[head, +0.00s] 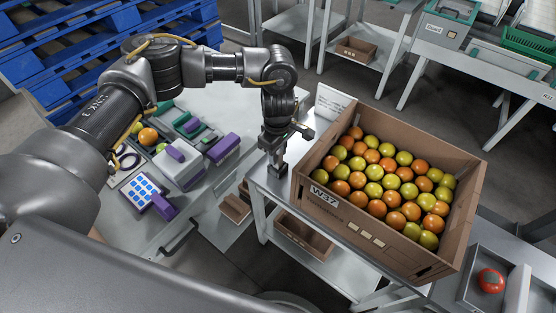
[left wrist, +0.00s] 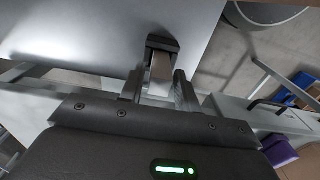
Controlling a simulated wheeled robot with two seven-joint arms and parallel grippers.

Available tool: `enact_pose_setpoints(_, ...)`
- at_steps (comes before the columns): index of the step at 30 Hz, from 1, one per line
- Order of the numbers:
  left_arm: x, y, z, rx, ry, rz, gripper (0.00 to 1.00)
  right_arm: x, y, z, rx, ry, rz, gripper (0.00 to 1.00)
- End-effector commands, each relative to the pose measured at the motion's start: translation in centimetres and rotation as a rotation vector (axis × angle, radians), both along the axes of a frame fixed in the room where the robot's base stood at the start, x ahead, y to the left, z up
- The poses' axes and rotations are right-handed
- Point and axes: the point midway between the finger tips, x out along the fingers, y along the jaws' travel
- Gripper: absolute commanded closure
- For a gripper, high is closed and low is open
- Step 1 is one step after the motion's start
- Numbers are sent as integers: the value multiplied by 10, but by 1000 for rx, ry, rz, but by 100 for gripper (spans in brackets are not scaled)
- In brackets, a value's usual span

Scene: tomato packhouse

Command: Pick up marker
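A small grey block with a dark, wider end, which I take to be the marker (head: 278,171), stands on the metal table beside the cardboard box. It also shows in the left wrist view (left wrist: 161,68), with its dark end on the table top. My left gripper (head: 277,147) points down right above it. In the left wrist view the fingers (left wrist: 158,88) are apart, one on each side of the block, and a gap seems to show beside it. The block's upper part is hidden by the gripper in the head view. My right gripper is not in view.
A cardboard box (head: 325,208) full of orange and yellow-green tomatoes stands just right of the gripper. A bench (head: 135,228) with a white device, purple items and a blue-buttoned pad is to the left. A red tomato (head: 491,280) sits in a tray at lower right.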

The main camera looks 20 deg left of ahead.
Motion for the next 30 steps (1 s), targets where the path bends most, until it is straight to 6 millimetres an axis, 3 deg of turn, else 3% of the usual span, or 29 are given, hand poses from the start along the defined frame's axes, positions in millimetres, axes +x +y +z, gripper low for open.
enact_pose_setpoints(1,0,0,0,0,0,0,74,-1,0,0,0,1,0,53)
enact_pose_setpoints(7,0,0,0,0,0,0,100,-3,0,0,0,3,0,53)
enact_pose_setpoints(20,1,0,11,0,-3,-1,100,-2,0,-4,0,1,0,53)
enact_pose_setpoints(24,1,0,30,-1,-5,-1,100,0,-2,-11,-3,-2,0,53)
enact_pose_setpoints(30,-28,-2,68,-1,-6,-8,100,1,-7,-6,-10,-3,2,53)
